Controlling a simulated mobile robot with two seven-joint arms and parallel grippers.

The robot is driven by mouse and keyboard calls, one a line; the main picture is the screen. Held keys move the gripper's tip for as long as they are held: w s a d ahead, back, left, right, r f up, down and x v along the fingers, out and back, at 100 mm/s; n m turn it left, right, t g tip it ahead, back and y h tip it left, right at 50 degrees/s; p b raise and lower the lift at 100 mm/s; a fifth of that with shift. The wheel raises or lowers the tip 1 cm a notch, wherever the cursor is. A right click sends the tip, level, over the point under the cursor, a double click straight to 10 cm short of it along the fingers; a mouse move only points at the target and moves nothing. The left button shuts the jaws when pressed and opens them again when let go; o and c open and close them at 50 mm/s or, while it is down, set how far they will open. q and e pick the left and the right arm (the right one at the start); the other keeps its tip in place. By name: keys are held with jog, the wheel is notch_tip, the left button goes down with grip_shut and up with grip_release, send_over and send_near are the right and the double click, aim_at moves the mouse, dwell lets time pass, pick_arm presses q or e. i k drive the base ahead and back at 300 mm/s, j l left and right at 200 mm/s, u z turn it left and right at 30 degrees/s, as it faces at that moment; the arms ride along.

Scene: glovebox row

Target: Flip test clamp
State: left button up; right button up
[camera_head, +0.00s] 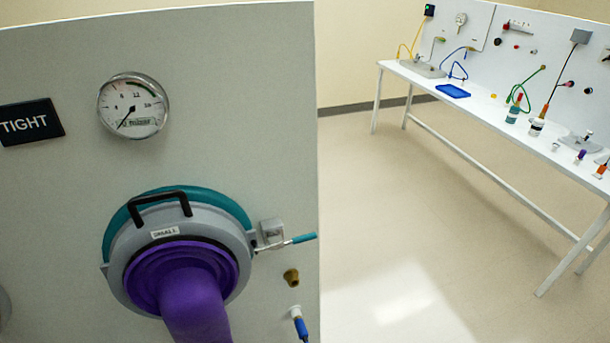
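A clamp with a grey block (271,233) sits at the right edge of a round port on the grey panel. Its lever with a teal grip (303,239) points right and slightly up. I take this as the test clamp. The port has a grey cover ring (120,255) labelled "SMALL", with a black handle (160,203) on top and a teal rim (222,198) behind it. A purple glove sleeve (190,295) comes out of the port and runs off the bottom edge. Neither of my grippers is in view.
A round gauge (133,106) and a black "TIGHT" sign (30,122) are above the port. A brass fitting (291,277) and a blue connector (301,325) are below the clamp. A white bench (490,105) stands far right; the floor between is clear.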

aim_at(307, 238)
jog(key=i+l+u, duration=0.15)
jog(key=u, duration=0.25)
jog(key=l+u, duration=0.35)
jog(key=i+l+u, duration=0.1)
jog(key=l+u, duration=0.3)
